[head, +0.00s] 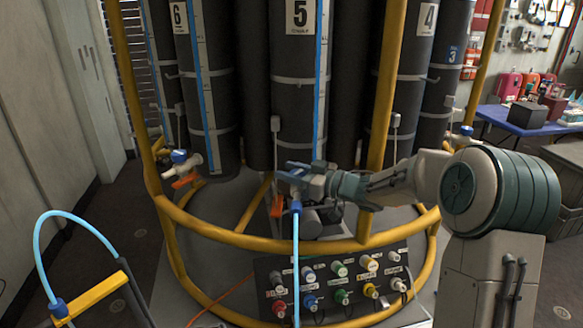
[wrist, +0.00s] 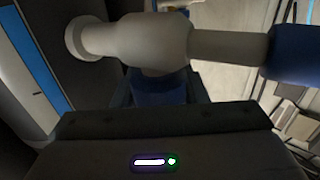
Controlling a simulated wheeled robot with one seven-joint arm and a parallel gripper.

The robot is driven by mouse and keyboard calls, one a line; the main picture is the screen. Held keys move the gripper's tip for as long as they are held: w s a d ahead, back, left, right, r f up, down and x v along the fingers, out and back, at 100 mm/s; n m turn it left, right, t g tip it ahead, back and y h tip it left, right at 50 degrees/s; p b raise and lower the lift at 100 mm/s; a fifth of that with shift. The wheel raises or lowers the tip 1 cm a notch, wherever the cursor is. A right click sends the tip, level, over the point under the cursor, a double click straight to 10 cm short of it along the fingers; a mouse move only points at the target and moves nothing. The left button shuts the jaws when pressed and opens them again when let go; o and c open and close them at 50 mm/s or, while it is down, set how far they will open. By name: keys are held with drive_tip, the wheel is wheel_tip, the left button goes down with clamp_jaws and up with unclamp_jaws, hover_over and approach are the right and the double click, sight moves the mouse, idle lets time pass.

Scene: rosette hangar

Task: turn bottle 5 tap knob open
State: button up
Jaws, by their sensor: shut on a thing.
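Bottle 5 (head: 301,95) is the tall dark cylinder in the middle of the rack, with a white number label. My gripper (head: 291,175) is at its tap, low on the front, and covers most of the tap in the head view. In the wrist view the pale tap body (wrist: 150,40) runs across the top. The dark blue tap knob (wrist: 160,88) sits between my jaws, which are shut on it. An orange piece (head: 277,206) hangs below the tap. A blue hose fitting (head: 295,206) is just below my gripper. The knob's turn angle cannot be told.
A yellow rail (head: 260,243) curves around the bottles, with an upright (head: 388,85) close to my arm. Below is a panel of coloured connectors (head: 340,280). A light-blue hose (head: 296,260) hangs in front. Bottle 6's tap (head: 184,160) is at the left.

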drive_tip(key=o, duration=0.7)
drive_tip(key=v, duration=1.4)
drive_tip(key=shift+b, duration=0.3)
drive_tip(key=shift+w, duration=0.1)
